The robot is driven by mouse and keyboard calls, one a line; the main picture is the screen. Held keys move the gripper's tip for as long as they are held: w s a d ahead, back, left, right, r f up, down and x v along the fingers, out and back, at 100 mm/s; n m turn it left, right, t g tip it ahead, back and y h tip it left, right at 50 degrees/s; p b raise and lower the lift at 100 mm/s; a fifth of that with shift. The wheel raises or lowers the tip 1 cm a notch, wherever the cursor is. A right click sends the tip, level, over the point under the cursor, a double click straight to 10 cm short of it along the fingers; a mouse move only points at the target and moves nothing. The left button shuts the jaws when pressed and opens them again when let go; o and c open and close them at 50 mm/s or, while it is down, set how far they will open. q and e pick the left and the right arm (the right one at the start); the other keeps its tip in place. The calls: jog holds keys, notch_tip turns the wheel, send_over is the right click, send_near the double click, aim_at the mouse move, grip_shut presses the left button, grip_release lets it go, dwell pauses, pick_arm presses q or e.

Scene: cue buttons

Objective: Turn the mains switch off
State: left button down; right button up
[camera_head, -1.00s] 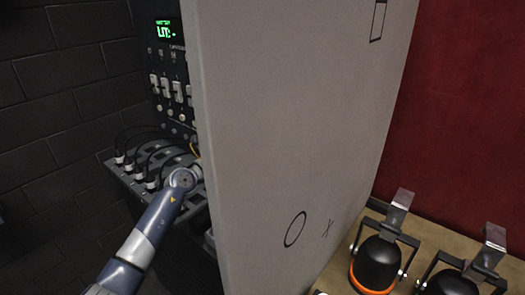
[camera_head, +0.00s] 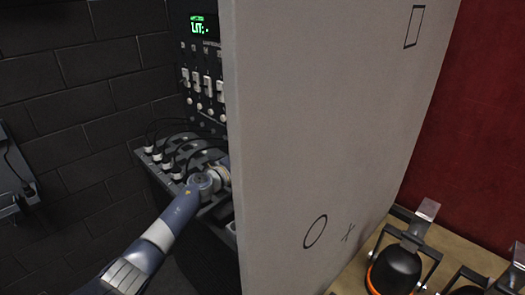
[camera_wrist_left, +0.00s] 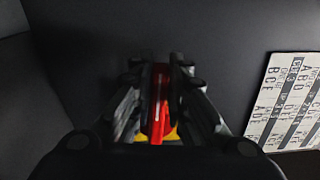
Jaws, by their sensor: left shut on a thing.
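In the left wrist view a red switch handle (camera_wrist_left: 158,128) stands between my left gripper's fingers, with a bit of yellow behind it. I take it for the mains switch. My left gripper (camera_wrist_left: 162,66) is shut on this red handle. The image is dark and blurred there, so I cannot tell the handle's exact position. In the head view my left arm reaches behind the pale panel, which hides the gripper and the switch. My right gripper is in neither view.
A large pale panel (camera_head: 330,130) stands just right of my left arm. Behind it are a fader console (camera_head: 203,90) with a green display and a ledge with several plugged cables (camera_head: 170,155). Stage lamps (camera_head: 397,265) stand at right. A lettered sheet (camera_wrist_left: 285,100) shows at right in the wrist view.

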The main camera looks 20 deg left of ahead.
pick_arm(q)
jog(key=shift+f+n, duration=0.55)
jog(key=shift+n, duration=0.15)
jog(key=c, duration=1.7)
grip_release()
jog(key=shift+o, duration=0.7)
jog(key=shift+a, duration=0.1)
jog(key=v, duration=1.2)
